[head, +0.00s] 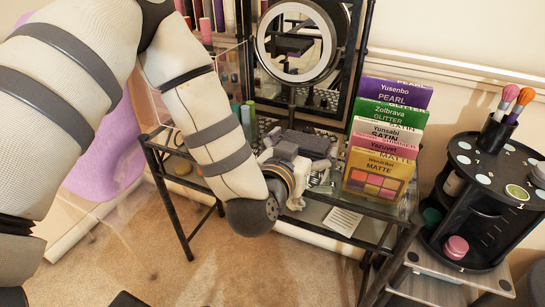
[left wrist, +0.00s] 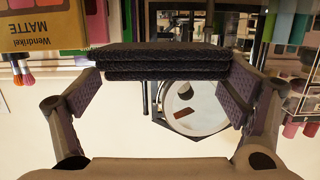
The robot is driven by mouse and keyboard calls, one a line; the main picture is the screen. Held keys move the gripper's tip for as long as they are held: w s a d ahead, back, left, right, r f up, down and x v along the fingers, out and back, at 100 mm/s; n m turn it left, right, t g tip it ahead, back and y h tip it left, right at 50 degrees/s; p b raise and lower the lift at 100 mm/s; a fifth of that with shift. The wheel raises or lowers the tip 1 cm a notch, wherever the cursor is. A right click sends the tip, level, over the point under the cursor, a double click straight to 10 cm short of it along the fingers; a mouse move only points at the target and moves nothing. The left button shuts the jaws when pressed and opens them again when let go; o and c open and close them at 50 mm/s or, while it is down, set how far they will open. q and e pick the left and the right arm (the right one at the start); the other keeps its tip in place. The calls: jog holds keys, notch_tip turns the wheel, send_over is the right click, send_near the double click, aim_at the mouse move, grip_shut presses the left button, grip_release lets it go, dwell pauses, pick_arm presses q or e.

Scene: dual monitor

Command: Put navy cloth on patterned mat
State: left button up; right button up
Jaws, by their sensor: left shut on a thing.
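The navy cloth (head: 306,143) is a dark folded stack over the glass table, in front of the round mirror. It also shows in the left wrist view (left wrist: 165,62), spanning the space between my two finger pads. My left gripper (head: 310,172) is shut on it, with a finger pad at each end. A black-and-white patterned mat (head: 336,135) shows only in part behind and beside the cloth; the arm and cloth hide the rest. I cannot tell whether the cloth touches the mat. My right gripper is not in view.
A stack of upright palette boxes (head: 380,150) stands close to the right of the gripper. A ring-lit round mirror (head: 297,42) stands behind. A black round organizer with brushes (head: 480,190) is at the far right. A white card (head: 342,221) lies on the lower shelf.

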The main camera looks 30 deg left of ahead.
pick_arm(q)
jog(key=w+a+f, duration=0.2)
jog(key=a, duration=0.1)
jog(key=w+a+f, duration=0.1)
jog(key=shift+w+a+f+b, duration=0.15)
jog(key=shift+a+f+b, duration=0.15)
jog(key=shift+f, duration=0.05)
jog(key=w+a+f, duration=0.1)
jog(key=a+f, duration=0.1)
jog(key=f, duration=0.1)
jog(key=w+a+f+b, duration=0.1)
jog(key=f, duration=0.1)
jog(key=shift+w, duration=0.3)
jog(key=shift+o, duration=0.2)
jog(key=f, duration=0.2)
jog(key=f+b, duration=0.1)
jog(key=shift+w+a+f, duration=0.15)
jog(key=shift+a+f, duration=0.15)
jog(key=shift+f, duration=0.05)
jog(key=shift+r, duration=0.25)
jog(key=shift+c, duration=0.2)
jog(key=shift+f, duration=0.1)
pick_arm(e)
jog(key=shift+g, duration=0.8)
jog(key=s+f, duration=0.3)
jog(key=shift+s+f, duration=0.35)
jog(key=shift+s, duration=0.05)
pick_arm(q)
jog(key=o, duration=0.8)
